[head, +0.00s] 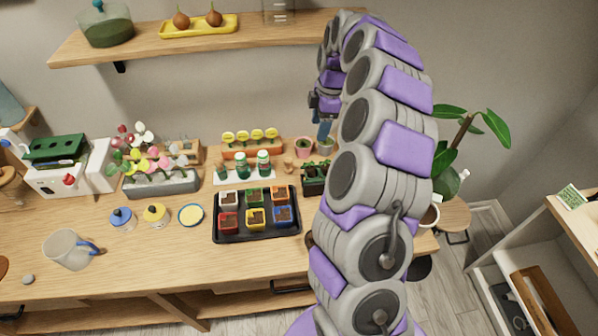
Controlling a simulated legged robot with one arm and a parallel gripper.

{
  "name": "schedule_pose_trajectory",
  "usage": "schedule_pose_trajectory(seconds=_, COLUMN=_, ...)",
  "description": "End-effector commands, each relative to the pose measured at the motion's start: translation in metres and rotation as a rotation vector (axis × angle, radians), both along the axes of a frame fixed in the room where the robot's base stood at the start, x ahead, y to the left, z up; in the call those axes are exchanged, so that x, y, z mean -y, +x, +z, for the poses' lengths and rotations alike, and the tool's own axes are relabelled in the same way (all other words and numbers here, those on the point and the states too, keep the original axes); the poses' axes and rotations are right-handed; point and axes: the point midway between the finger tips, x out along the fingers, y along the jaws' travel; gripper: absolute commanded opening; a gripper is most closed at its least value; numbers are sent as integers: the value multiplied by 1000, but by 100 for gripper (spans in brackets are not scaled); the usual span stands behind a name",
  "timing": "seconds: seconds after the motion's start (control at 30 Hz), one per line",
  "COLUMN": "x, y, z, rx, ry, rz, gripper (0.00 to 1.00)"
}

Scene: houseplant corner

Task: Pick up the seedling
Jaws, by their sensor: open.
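My arm rises on the right and bends over at the top. My gripper (322,122) hangs down in front of the wall, small and partly hidden by the arm; it is open, with nothing seen held. A small dark planter (315,190) with low green sprouts (315,172) stands beside the arm, its right side close to or behind the arm. These sprouts look most like seedlings, but I cannot tell a single seedling apart. A black tray (220,240) to their left holds several coloured pots of dark soil, including a red pot (228,223) and a blue pot (283,217).
A wooden table (160,270) carries a grey flower trough (160,184), yellow-topped markers (250,136), small jars (122,218) and a glass mug (68,250). A shelf (200,42) runs above. A leafy plant (450,150) stands right of my arm. The table's front middle is clear.

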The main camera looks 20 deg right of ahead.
Motion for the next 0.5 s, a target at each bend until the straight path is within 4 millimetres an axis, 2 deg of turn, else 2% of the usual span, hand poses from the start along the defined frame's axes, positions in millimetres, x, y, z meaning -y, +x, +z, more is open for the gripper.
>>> schedule_pose_trajectory(seconds=0.1, x=4, y=1, z=-8, rx=-1, ry=0, rz=4, gripper=64)
schedule_pose_trajectory(seconds=0.27, x=0, y=2, z=-28, rx=0, ry=-1, rz=3, gripper=64)
schedule_pose_trajectory(seconds=0.5, x=-13, y=3, z=-74, rx=-2, ry=-3, rz=4, gripper=64)
